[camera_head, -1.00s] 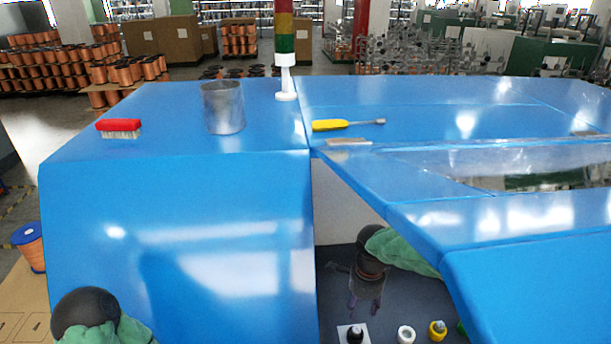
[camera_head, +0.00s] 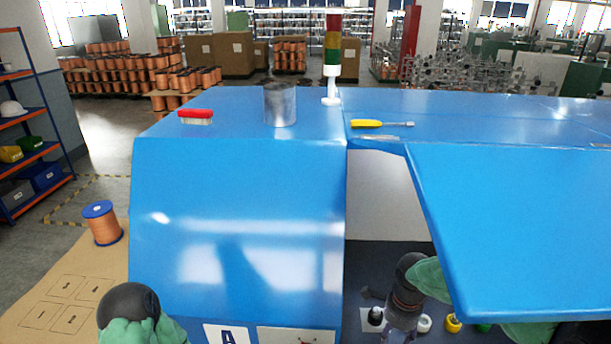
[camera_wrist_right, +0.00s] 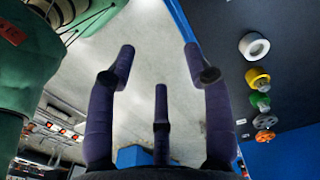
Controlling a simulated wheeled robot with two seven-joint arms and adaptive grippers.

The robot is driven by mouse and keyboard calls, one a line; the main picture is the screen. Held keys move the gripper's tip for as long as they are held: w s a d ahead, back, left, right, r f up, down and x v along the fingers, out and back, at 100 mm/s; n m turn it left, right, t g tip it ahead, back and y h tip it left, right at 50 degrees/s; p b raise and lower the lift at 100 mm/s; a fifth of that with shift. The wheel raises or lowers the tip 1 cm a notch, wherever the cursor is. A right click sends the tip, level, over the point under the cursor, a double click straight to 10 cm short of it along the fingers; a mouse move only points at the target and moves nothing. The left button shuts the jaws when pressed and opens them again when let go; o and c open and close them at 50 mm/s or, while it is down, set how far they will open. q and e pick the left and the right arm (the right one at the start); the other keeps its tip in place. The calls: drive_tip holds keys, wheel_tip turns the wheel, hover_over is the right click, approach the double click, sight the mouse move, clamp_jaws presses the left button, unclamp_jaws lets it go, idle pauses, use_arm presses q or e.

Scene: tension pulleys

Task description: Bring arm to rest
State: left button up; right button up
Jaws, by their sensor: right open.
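My right gripper (camera_wrist_right: 160,68) is open and empty in the right wrist view, its three dark purple fingers spread. In the head view it (camera_head: 388,318) hangs in the recess below the blue machine (camera_head: 240,230), partly dark against the floor of the recess. My right arm (camera_head: 428,278) has a green sleeve and is partly hidden by the blue panel. My left arm (camera_head: 128,305) shows only a dark joint and green sleeve at bottom left. My left gripper is out of view.
A slanted blue panel (camera_head: 510,220) overhangs on the right.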

drive_tip(key=s+a+f+n+y+b, duration=0.15)
drive_tip(key=a+f+n, duration=0.25)
drive_tip(key=f, duration=0.5)
drive_tip(key=s+a+f+n+y+b, duration=0.1)
drive_tip(key=s+a+f+n, duration=0.25)
drive_tip(key=f, duration=0.55)
use_arm(q)
drive_tip(key=f, duration=0.1)
drive_tip(key=f+b, duration=0.1)
drive_tip(key=f, duration=0.1)
drive_tip(key=f+b, duration=0.1)
drive_tip(key=f, duration=0.1)
drive_tip(key=shift+w, duration=0.3)
use_arm(e)
drive_tip(key=s+a+f+n, duration=0.2)
drive_tip(key=s+f+n, duration=0.2)
drive_tip(key=s+f, duration=0.2)
drive_tip(key=s+a+f+n+y, duration=0.1)
drive_tip(key=s+a+f+n, duration=0.2)
drive_tip(key=s+f, duration=0.3)
wheel_tip(320, 180, down, 3)
drive_tip(key=shift+s+n, duration=0.2)
drive_tip(key=shift+n, duration=0.65)
